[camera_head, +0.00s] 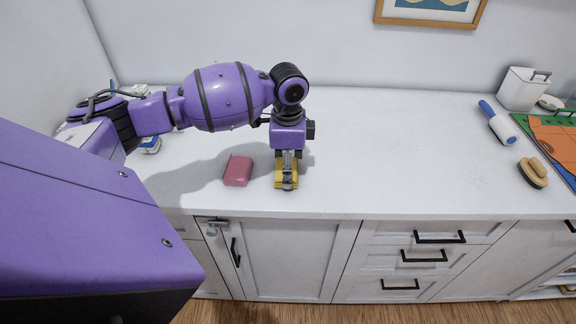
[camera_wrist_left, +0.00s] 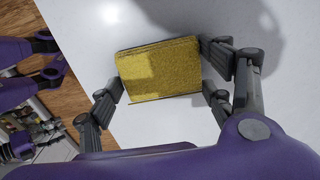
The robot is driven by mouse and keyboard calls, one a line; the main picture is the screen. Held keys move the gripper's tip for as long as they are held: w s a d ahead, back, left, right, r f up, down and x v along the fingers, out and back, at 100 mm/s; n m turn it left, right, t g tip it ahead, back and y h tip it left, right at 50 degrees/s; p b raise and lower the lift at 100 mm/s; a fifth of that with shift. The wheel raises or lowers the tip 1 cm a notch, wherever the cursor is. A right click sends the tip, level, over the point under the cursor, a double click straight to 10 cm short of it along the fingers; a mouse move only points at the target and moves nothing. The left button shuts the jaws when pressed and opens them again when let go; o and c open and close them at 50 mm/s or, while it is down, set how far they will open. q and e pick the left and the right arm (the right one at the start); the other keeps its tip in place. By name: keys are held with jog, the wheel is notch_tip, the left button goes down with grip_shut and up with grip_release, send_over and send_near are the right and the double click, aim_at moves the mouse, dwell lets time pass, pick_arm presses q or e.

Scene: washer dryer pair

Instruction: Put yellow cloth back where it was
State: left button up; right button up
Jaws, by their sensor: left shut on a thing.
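The yellow cloth (camera_head: 280,180) is a small folded block at the front part of the white counter (camera_head: 400,150). My left gripper (camera_head: 287,178) comes down on it from above and is shut on it. In the left wrist view the yellow cloth (camera_wrist_left: 160,70) sits between the fingers of my left gripper (camera_wrist_left: 165,82), with the white counter top around it. I cannot tell whether the cloth touches the counter. A pink folded cloth or block (camera_head: 238,170) lies on the counter just left of the gripper. My right gripper does not show.
At the right are a lint roller (camera_head: 497,122), a wooden brush (camera_head: 533,172), a white container (camera_head: 522,88) and an orange and green item (camera_head: 557,138). Small items (camera_head: 149,144) sit behind my arm at the left. The middle of the counter is clear. Cabinets (camera_head: 290,260) stand below.

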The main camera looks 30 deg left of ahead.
pick_arm(q)
jog(key=shift+f, duration=0.15)
jog(key=o, duration=1)
notch_tip(320, 180, up, 12)
jog(key=shift+r, duration=0.15)
